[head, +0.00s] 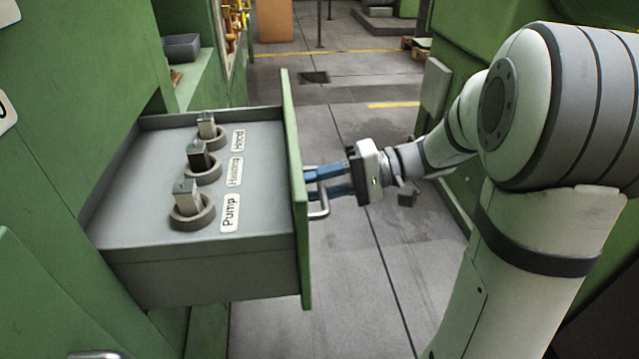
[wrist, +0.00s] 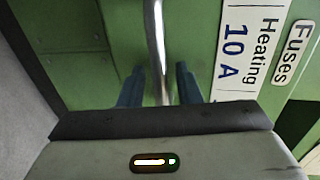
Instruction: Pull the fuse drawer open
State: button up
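The fuse drawer (head: 200,262) is grey with a green front panel (head: 291,170) and stands pulled out of the green cabinet in the head view. Its metal bar handle (head: 323,207) is on the outer face of the front and also shows in the wrist view (wrist: 155,40). My gripper (head: 318,181) is at the handle, its blue fingers pointing at the drawer front. In the wrist view my gripper (wrist: 160,84) has one finger on each side of the bar, with green panel visible between fingers and bar. The fingers look apart and not clamped on it.
The drawer front has labels Fuses (wrist: 292,53) and Heating 10 A (wrist: 245,50). Grey floor (head: 345,270) is open between the cabinet and a green machine at right.

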jog(key=p+v, duration=0.2)
jog(key=v, duration=0.5)
jog(key=shift+d, duration=0.4)
jog(key=s+a+r+g+h+p, duration=0.1)
jog(key=s+a+r+h+p, duration=0.1)
jog(key=s+r+h+p, duration=1.2)
jog(key=w+d+r+t+h+p, duration=0.1)
jog(key=d+r+t+p, duration=0.3)
jog(key=r+p, duration=0.6)
jog(key=p, duration=0.6)
jog(key=shift+w+d+m+h, duration=0.2)
jog(key=shift+d+m+h, duration=0.1)
jog(key=shift+d, duration=0.05)
